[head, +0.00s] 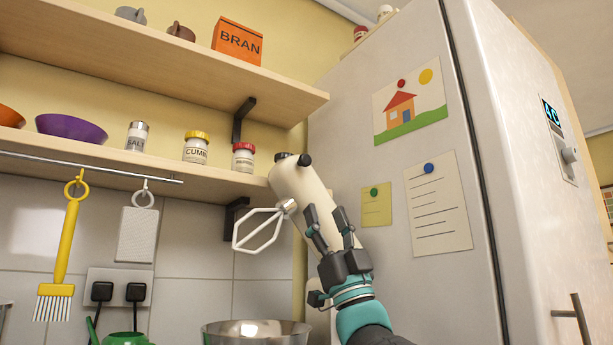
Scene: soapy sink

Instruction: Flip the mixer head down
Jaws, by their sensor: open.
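The cream mixer head (292,184) is tilted up, with its black-capped end high near the lower shelf. A white wire beater (260,229) sticks out from it to the left. The metal mixing bowl (256,333) shows at the bottom edge, below the beater. My gripper (327,222) is open, with its two dark fingers pointing up in front of the mixer head. I cannot tell whether the fingers touch it. My gripper and arm hide part of the lower mixer.
A lower shelf (112,176) with jars and bowls runs left of the mixer head, close to its top. The fridge (430,290) stands right behind the mixer. A yellow brush (64,255) and a grater hang from a rail (90,165). A green object (122,339) sits lower left.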

